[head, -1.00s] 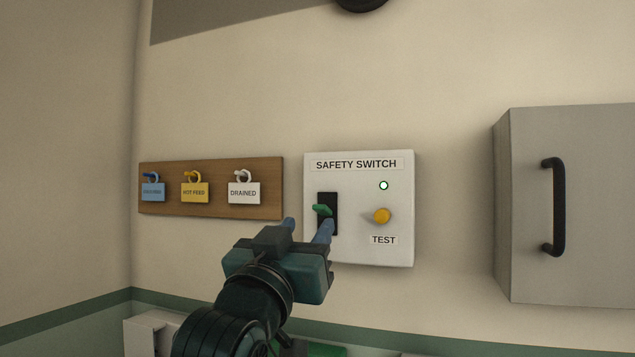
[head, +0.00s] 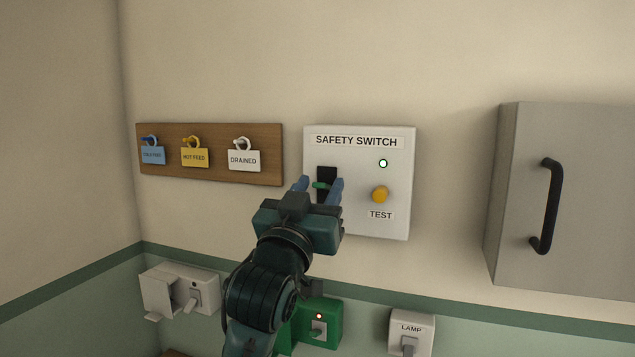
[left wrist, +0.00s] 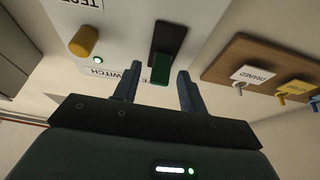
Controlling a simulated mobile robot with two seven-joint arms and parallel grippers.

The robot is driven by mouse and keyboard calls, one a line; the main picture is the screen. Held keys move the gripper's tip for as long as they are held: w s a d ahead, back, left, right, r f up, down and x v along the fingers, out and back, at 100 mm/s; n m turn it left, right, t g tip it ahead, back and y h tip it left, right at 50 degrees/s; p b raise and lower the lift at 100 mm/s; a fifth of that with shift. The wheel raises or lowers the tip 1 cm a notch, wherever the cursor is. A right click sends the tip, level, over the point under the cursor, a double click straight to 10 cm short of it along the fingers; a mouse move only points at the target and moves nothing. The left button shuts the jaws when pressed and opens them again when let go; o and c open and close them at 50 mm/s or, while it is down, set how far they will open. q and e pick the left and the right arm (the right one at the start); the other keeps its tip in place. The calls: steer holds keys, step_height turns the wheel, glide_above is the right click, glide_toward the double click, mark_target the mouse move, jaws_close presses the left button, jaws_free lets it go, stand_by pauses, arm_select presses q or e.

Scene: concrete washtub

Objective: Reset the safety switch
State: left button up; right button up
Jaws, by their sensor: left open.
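The white safety switch box (head: 350,228) is on the wall, with a lit green lamp (head: 383,163) and a yellow TEST knob (head: 380,195). Its green lever (head: 320,185) stands out of a black slot (head: 326,171). My left gripper (head: 319,182) is open in front of the slot, one finger on each side of the lever. In the left wrist view, which is upside down, the lever (left wrist: 160,69) lies between the fingertips, at the slot's end towards the SWITCH lettering. I cannot tell whether the fingers touch it. My right gripper is not in view.
A wooden board (head: 212,174) with several hanging tags is left of the box. A grey cabinet (head: 560,200) with a black handle is at right.

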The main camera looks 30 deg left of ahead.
arm_select(q)
steer(key=shift+c, duration=0.2)
jaws_close()
steer(key=shift+r+g, duration=0.35)
steer(key=shift+g, duration=0.55)
steer(key=shift+o, duration=0.2)
jaws_free()
